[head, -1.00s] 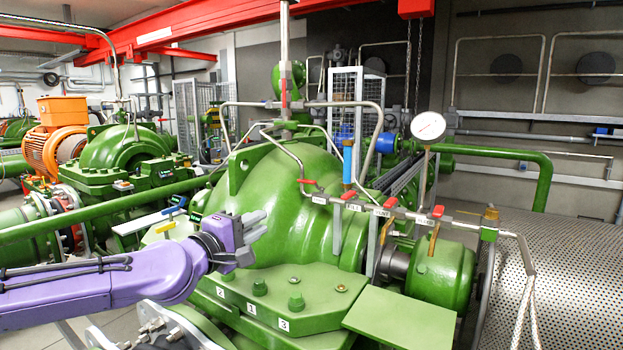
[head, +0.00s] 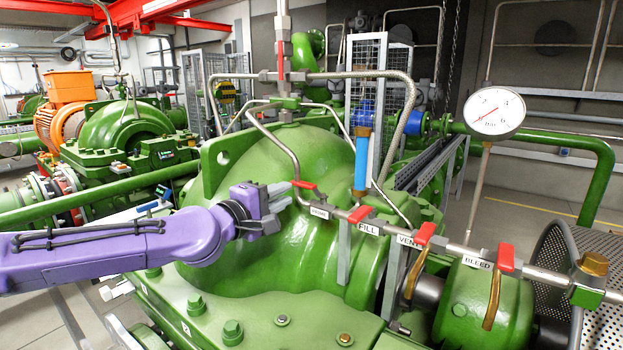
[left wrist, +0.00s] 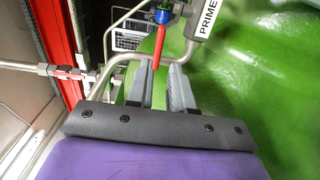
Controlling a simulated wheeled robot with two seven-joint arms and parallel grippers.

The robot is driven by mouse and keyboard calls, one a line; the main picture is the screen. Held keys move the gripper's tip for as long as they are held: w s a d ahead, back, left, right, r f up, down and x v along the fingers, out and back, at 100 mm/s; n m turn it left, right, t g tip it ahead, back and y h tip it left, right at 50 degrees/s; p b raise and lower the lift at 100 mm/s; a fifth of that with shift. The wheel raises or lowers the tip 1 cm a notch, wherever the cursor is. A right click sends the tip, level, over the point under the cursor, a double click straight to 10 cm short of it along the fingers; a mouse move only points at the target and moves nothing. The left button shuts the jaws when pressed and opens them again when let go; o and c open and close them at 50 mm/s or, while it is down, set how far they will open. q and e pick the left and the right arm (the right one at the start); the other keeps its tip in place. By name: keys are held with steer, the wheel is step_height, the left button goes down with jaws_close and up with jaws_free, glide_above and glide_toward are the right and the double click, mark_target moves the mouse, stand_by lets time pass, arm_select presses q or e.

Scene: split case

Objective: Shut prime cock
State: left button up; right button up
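The prime cock (head: 304,185) has a red lever and sits at the left end of a small pipe manifold, by a white PRIME label (head: 319,212). Its lever points left toward my left gripper (head: 280,197). In the left wrist view, the red lever (left wrist: 158,45) reaches down with its free end between the two grey fingertips of the left gripper (left wrist: 160,70). The fingers stand apart, with a gap beside the lever; no firm contact shows. A blue part (left wrist: 162,14) is at the lever's pivot. My right gripper is not in view.
Similar red levers for FILL (head: 361,214), VENT (head: 425,233) and BLEED (head: 506,258) follow along the manifold to the right. A blue-sleeved upright (head: 362,160) and a pressure gauge (head: 494,110) rise behind it. The green pump casing (head: 300,250) bulges below; bent steel tubing (head: 275,135) passes close by.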

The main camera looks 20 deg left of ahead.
mark_target(301, 186)
arm_select(q)
steer(key=shift+w+d+r+p, duration=0.2)
steer(key=shift+w+d, duration=0.15)
steer(key=shift+w, duration=0.15)
steer(key=shift+w+d+r+p, duration=0.15)
steer(key=shift+w+d+p, duration=0.05)
steer(key=shift+w+d, duration=0.2)
steer(key=x, duration=0.2)
steer(key=p+x, duration=0.1)
steer(key=x, duration=0.4)
steer(key=shift+a+f, duration=0.15)
steer(key=shift+f, duration=0.2)
steer(key=shift+s+r, duration=0.15)
steer(key=shift+s, duration=0.05)
steer(key=shift+w, duration=0.1)
jaws_close()
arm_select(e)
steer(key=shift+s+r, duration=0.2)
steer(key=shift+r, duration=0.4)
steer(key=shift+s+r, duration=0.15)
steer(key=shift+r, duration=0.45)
